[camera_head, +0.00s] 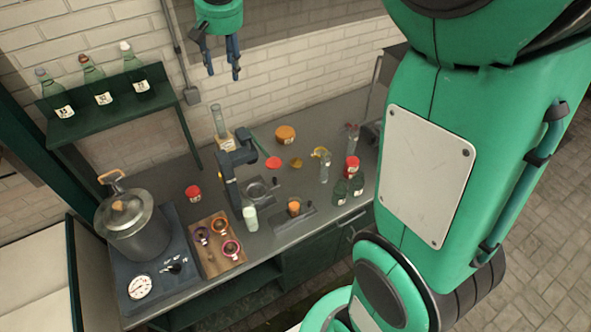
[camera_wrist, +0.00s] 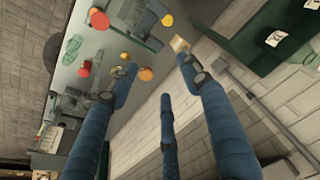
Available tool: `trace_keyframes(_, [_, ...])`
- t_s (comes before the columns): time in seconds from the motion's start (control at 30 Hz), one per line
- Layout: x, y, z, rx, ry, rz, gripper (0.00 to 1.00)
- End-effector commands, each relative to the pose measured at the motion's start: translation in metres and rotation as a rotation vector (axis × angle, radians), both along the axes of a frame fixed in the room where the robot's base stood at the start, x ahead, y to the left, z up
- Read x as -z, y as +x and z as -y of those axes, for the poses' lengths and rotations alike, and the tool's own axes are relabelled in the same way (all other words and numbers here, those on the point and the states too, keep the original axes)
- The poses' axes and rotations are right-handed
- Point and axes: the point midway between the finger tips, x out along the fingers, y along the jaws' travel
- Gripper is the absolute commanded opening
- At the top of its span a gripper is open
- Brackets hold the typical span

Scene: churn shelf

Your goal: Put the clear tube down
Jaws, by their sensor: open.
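A clear tube (camera_head: 218,122) stands upright at the back of the grey bench, at a small cream labelled block (camera_head: 227,143). I cannot tell whether it stands in the block or behind it. My gripper (camera_head: 222,73) hangs above the tube, close to the brick wall, open and empty, with clear space between fingertips and tube. In the wrist view my blue fingers (camera_wrist: 157,62) are spread with nothing between them. The cream block (camera_wrist: 180,44) shows near the right fingertip; the tube is not clear there. Another clear tube-like piece (camera_head: 324,166) stands further right on the bench.
A metal pot (camera_head: 131,226) stands at the bench's left end beside a tray of small cups (camera_head: 217,245). A dark angled fixture (camera_head: 230,170) rises mid-bench. A shelf (camera_head: 105,118) holds three bottles.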

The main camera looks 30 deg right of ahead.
Motion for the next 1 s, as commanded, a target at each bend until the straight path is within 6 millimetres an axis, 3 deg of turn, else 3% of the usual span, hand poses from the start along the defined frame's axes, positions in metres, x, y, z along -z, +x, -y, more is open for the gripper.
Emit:
trace_keyframes(0.17, [-0.016,-0.052,-0.001,-0.022,-0.006,0.033,0.48])
trace_keyframes(0.47, [-0.024,-0.135,-0.003,-0.060,-0.019,0.082,0.48])
trace_keyframes(0.73, [-0.018,-0.209,-0.004,-0.093,-0.031,0.128,0.48])
trace_keyframes(1.0, [0.001,-0.278,-0.004,-0.126,-0.045,0.172,0.48])
